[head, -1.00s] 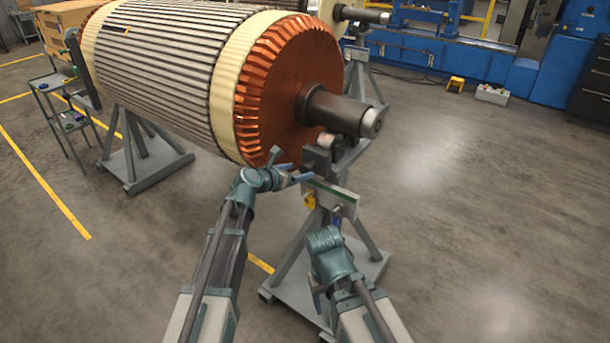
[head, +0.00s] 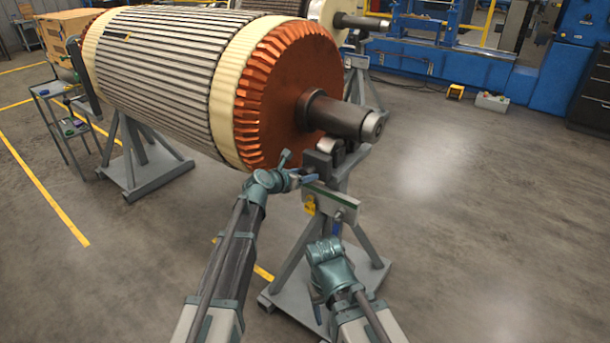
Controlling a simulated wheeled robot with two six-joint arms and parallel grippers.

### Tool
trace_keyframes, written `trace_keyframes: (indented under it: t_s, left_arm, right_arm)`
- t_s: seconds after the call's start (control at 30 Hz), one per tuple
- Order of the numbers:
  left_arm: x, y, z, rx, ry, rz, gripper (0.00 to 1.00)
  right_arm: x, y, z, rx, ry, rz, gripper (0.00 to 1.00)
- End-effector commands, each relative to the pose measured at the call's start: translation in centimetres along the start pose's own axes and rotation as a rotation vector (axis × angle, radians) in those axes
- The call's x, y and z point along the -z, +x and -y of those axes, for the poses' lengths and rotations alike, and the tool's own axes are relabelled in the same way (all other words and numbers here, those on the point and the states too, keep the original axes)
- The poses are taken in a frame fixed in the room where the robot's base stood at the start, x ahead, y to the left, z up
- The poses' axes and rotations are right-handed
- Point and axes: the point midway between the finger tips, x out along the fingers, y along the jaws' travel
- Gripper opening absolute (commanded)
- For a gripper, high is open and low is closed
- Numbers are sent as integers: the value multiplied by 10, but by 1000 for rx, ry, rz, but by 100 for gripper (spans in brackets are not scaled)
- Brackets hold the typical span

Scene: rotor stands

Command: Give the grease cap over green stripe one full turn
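My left gripper (head: 302,171) is at the left side of the grey roller block on the near stand. Its fingers look spread, with a gap between them, and I see nothing held. A crossbar with a green stripe (head: 345,199) runs just below and to the right of this gripper. I cannot make out the grease cap; it is too small or hidden by the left gripper. My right gripper (head: 326,285) is low in front of the stand, below the green stripe. Its fingers are mostly hidden, so its opening does not show.
The large rotor (head: 165,70) with a copper end rests its shaft (head: 345,118) on the near stand (head: 300,302). A yellow tag (head: 309,205) hangs at the crossbar. A small tool cart (head: 60,90) stands at the left.

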Motion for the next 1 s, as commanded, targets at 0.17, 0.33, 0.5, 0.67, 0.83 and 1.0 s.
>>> trace_keyframes:
  t_s: [0.17, 0.33, 0.5, 0.67, 0.83, 1.0]
  left_arm:
    - [0, 0, 0, 0, 0, 0, 7]
    - [0, 0, 0, -2, 6, 0, 0]
    - [1, 0, 1, -23, 54, 0, 0]
    - [1, 0, 2, -60, 147, 1, 0]
    - [2, 0, 2, -111, 268, 1, 0]
    - [2, 0, 3, -157, 381, 0, 0]
  right_arm:
    - [0, 0, 0, 0, 0, 0, 64]
    - [0, 0, 0, 0, 0, 0, 64]
    - [0, 1, 0, 0, 0, 0, 64]
    - [0, 2, 0, 0, 0, 0, 64]
    - [0, 5, 0, 0, 0, 0, 64]
    - [0, 9, 1, 0, 0, 0, 64]
